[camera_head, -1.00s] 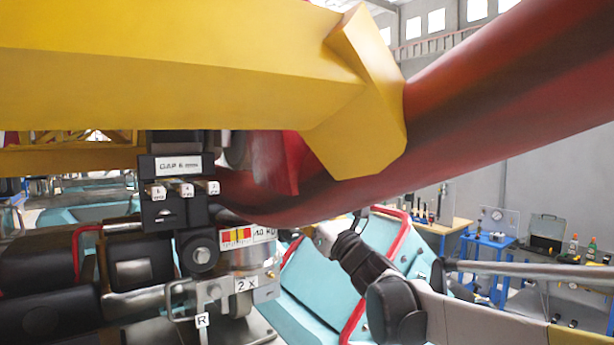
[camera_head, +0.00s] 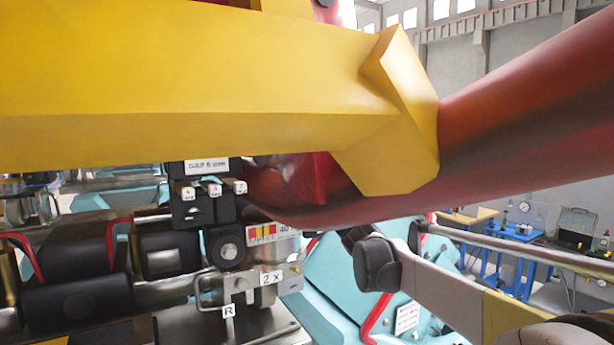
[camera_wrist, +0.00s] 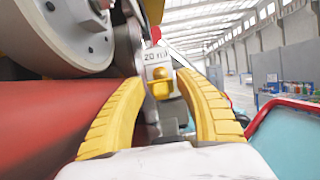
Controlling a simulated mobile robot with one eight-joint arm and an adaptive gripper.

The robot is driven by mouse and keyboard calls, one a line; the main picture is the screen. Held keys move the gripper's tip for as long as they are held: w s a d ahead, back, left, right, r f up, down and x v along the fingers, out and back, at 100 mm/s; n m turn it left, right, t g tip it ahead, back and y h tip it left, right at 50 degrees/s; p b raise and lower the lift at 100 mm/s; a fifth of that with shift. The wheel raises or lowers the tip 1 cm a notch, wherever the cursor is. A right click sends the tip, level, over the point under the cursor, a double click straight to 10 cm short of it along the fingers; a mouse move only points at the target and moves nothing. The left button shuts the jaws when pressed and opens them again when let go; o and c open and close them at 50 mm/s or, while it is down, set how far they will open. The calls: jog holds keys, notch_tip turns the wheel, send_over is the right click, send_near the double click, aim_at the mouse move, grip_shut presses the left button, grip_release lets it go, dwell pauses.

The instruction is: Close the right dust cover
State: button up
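No part is clearly recognisable as the right dust cover. In the head view a small white tag marked "R" (camera_head: 228,311) hangs at a metal bracket below a black block (camera_head: 201,211) with white labels. In the wrist view my gripper (camera_wrist: 163,78) is open, its two yellow ribbed fingers spread apart. Between and beyond the fingertips is a grey metal part (camera_wrist: 161,90) with a yellow mark, under a white label (camera_wrist: 157,57) reading about "20 m". I cannot tell whether the fingers touch it.
A thick red tube (camera_head: 520,130) and yellow beam (camera_head: 200,90) cross the head view. A round grey wheel (camera_wrist: 70,30) and red tube (camera_wrist: 60,110) crowd the wrist view's left. Turquoise panels (camera_head: 335,275) lie behind my arm. Workbenches stand far right.

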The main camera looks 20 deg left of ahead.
jog(key=c, duration=0.8)
jog(key=shift+r+h, duration=0.3)
grip_shut()
jog(key=shift+g+h+p, duration=0.3)
jog(key=shift+g+p, duration=0.1)
jog(key=shift+g, duration=0.1)
jog(key=o, duration=0.8)
grip_release()
jog(key=shift+a, duration=0.1)
jog(key=v, duration=1.2)
jog(key=shift+f, duration=0.1)
